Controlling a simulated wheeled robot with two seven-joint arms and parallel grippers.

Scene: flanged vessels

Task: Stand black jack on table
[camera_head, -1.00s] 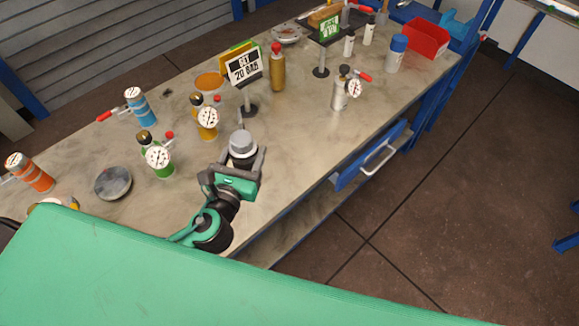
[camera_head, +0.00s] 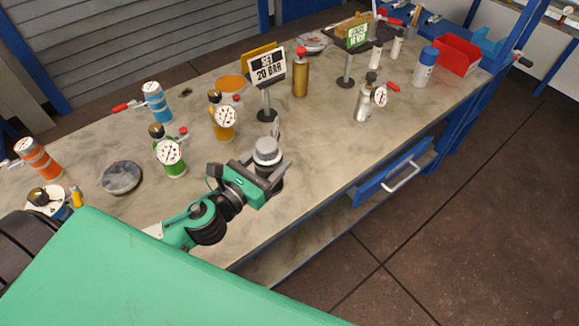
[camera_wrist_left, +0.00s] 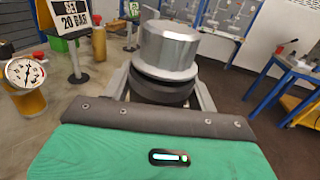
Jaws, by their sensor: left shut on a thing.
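The black jack, a short black cylinder with a silver-grey top (camera_head: 267,151), is upright at the near part of the table (camera_head: 225,232). My left gripper (camera_head: 268,176) is shut around its black body. In the left wrist view the jack's silver top (camera_wrist_left: 168,48) rises above a black collar (camera_wrist_left: 160,90) between the two fingers. The jack's underside is hidden, so I cannot tell whether it touches the table. My right gripper is not in view.
A green vessel with a gauge (camera_head: 171,157), a yellow vessel (camera_head: 224,124) and a sign on a stand (camera_head: 268,70) stand behind the jack. A round grey disc (camera_head: 121,177) lies to the left. A silver vessel (camera_head: 364,104) stands right.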

